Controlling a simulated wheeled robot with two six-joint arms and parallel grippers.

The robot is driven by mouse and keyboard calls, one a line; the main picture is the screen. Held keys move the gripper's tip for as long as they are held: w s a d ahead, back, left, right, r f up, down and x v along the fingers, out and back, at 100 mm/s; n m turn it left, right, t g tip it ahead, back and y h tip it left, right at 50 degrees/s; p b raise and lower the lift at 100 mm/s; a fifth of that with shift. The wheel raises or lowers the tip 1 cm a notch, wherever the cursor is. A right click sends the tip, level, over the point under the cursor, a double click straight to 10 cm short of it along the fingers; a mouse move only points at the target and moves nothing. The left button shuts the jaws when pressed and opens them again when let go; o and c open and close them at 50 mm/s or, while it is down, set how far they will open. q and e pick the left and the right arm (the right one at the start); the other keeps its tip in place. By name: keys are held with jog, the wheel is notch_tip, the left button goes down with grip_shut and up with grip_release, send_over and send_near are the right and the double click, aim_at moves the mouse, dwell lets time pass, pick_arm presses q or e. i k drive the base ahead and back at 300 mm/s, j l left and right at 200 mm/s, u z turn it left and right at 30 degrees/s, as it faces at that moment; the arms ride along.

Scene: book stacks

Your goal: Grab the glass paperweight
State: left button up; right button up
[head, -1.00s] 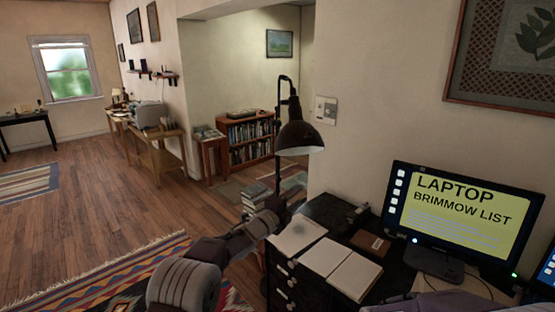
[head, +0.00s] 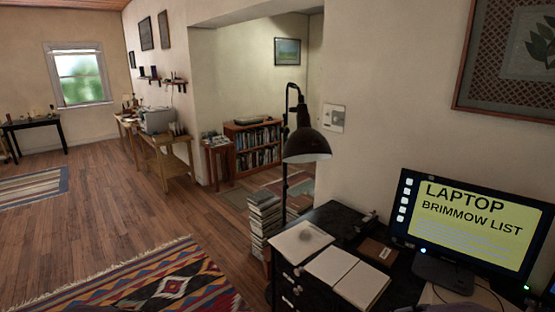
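A small round, greyish, see-through shape (head: 312,236) lies on the left pale sheet (head: 290,245) on the black desk; it looks like the glass paperweight, but it is too faint to be sure. Nothing covers it.
The black desk (head: 335,216) also bears an open book (head: 347,275), a brown box (head: 377,253) and a monitor (head: 468,230). A black lamp (head: 307,145) rises behind it. A book stack (head: 264,215) stands on the floor to its left. The wooden floor (head: 110,205) is open.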

aim_at(304, 235)
jog(key=i+j+z, duration=0.3)
jog(key=j, duration=0.25)
jog(key=j+z, duration=0.3)
jog(key=j, duration=0.2)
jog(key=i+j+z, duration=0.1)
jog(key=j+z, duration=0.2)
jog(key=j, duration=0.3)
jog(key=j+z, duration=0.35)
jog(key=j, duration=0.25)
jog(key=k+j+z, duration=0.1)
jog(key=j+z, duration=0.2)
jog(key=j, duration=0.3)
jog(key=k+j+z, duration=0.1)
jog(key=j+z, duration=0.2)
jog(key=j, duration=0.3)
jog(key=k+j+z, duration=0.3)
jog(key=j, duration=0.25)
jog(key=i, duration=0.1)
